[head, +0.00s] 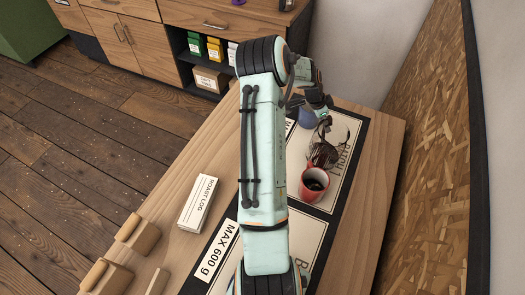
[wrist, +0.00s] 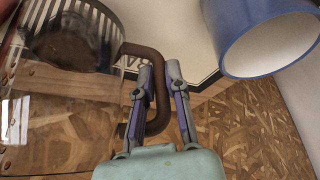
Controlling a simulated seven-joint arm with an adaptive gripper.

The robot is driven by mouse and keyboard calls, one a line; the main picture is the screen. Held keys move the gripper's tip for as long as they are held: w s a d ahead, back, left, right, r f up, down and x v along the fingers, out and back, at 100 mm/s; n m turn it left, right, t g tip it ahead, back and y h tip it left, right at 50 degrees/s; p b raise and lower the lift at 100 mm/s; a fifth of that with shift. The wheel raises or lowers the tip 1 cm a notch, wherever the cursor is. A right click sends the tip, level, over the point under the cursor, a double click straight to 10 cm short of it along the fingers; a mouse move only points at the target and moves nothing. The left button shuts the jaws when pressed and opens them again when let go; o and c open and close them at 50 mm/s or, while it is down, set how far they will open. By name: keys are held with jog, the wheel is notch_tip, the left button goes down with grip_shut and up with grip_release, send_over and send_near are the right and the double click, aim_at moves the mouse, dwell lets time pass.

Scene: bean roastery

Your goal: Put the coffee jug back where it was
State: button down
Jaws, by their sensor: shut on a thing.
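The coffee jug (head: 322,154) is clear glass with dark contents and a brown handle. In the head view it is beside the red mug (head: 314,181), on its far side, and overlaps it in the picture. In the wrist view the jug (wrist: 75,45) fills the upper left, and its brown handle (wrist: 162,85) passes between my fingers. My gripper (head: 323,118) is shut on that handle; its fingers also show in the wrist view (wrist: 160,75). Whether the jug touches the mat or hangs just above it, I cannot tell.
A blue mug (head: 307,118) stands beyond the jug; it is at the upper right in the wrist view (wrist: 236,45). A roast log (head: 199,204) and wooden blocks (head: 138,233) lie on the table's left. A cork-like board (head: 433,150) borders the right.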

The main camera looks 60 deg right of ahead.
jog(key=w+a+r+n+t+h, duration=0.1)
jog(key=w+a+r+n, duration=0.3)
jog(key=w+a, duration=0.45)
jog(key=w+a+r+n+h, duration=0.1)
jog(key=w+a+r, duration=0.65)
jog(key=a, duration=0.25)
jog(key=w+d+f, duration=0.2)
jog(key=d+f, duration=0.1)
jog(key=w+d+f, duration=0.3)
jog(key=d, duration=0.1)
jog(key=w+d+f, duration=0.2)
jog(key=d+f, duration=0.2)
jog(key=shift+w+d+f, duration=0.1)
jog(key=shift+w, duration=0.25)
jog(key=shift+w+d+f, duration=0.1)
jog(key=shift+d+f, duration=0.05)
jog(key=shift+f, duration=0.8)
jog(key=shift+w+d+f, duration=0.1)
jog(key=shift+f, duration=0.8)
jog(key=shift+f, duration=0.1)
jog(key=c, duration=1.1)
grip_release()
jog(key=shift+f, duration=0.1)
jog(key=shift+c, duration=0.2)
